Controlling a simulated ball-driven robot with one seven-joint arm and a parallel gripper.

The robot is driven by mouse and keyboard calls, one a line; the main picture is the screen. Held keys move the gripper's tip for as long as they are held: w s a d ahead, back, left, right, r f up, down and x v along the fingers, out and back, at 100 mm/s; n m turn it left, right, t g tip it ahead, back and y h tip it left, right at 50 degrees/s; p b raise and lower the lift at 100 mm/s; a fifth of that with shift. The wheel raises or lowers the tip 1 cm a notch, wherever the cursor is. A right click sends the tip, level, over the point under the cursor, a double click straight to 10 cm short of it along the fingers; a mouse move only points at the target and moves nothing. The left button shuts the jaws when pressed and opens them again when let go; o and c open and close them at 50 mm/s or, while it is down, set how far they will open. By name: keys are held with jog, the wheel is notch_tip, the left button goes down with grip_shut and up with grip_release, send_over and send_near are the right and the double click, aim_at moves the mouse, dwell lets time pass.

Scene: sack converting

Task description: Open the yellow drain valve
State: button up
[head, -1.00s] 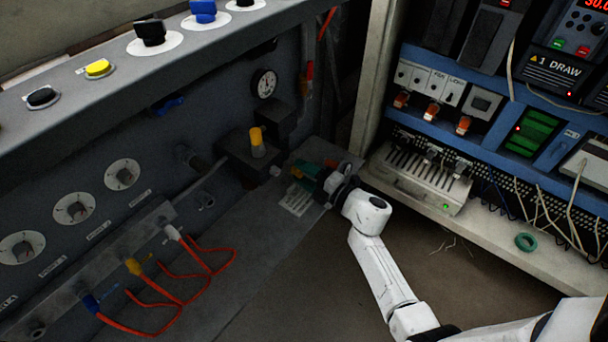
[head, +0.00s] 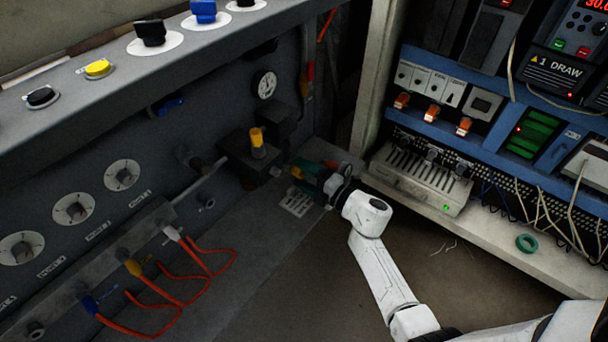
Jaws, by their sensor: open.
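My gripper (head: 313,175) is low at the end of the bench, in front of the dark block. Its jaws look dark and green, and they are small and hard to make out. A small yellow part (head: 297,172), likely the drain valve, shows right at the jaw tips. I cannot tell whether the jaws are around it or only beside it. A taller yellow knob (head: 257,138) stands upright on the dark block, up and left of my gripper and clear of it.
A manifold with blue, yellow (head: 133,266) and white fittings and orange hoses (head: 205,268) lies at lower left. A pressure gauge (head: 265,84) is on the grey panel. An open cabinet (head: 480,205) with loose wires stands right. A green ring (head: 526,243) lies on its ledge.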

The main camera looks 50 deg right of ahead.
jog(key=s+p, duration=0.3)
jog(key=s, duration=0.7)
jog(key=shift+s+d, duration=0.2)
jog(key=shift+s, duration=0.2)
